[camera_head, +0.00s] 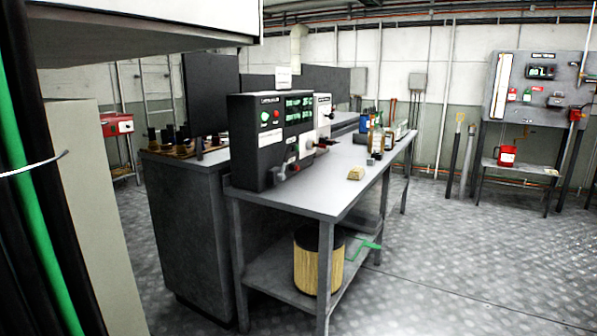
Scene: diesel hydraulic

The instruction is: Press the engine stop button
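A black control box (271,139) stands on the near end of the grey metal workbench (312,195). The labels are too small to read, so I cannot tell which button is the engine stop. Neither of my grippers is in view.
A yellow block (355,173) and several bottles sit on the workbench. A filter cylinder (305,262) stands on its lower shelf. A dark cabinet (195,225) adjoins its left side. A wall panel (537,88) and red can (506,156) are at right. The right floor (470,260) is clear.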

